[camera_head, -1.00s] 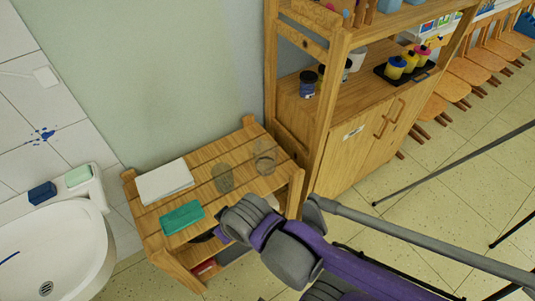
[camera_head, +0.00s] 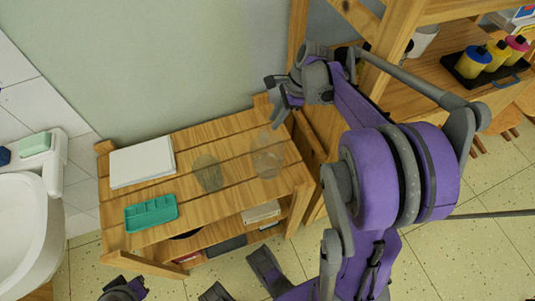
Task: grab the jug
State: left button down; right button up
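Two clear vessels stand on the slatted top of a low wooden cart. The right one, a clear rounded jug (camera_head: 267,160), is near the cart's right end. The left one, a darker clear vessel (camera_head: 207,175), stands beside it, and which one has a handle is hard to see. My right gripper (camera_head: 275,101) is above and behind the right vessel, near the cart's back right corner post, apart from the vessel. Its fingers look spread, with nothing between them. Grey and purple parts of mine show at the bottom edge; whether they include my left gripper's fingers is unclear.
The wooden cart (camera_head: 225,201) also holds white paper (camera_head: 142,163) and a green tray (camera_head: 151,213). A wall is close behind it. A tall wooden shelf with paint bottles (camera_head: 472,62) stands right, close to my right arm. A sink (camera_head: 22,225) is at left.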

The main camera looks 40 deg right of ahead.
aim_at(264, 136)
jog(key=shift+b+x, duration=0.85)
jog(key=shift+x, duration=3.7)
jog(key=shift+s+a+r, duration=0.1)
jog(key=shift+a, duration=0.05)
grip_shut()
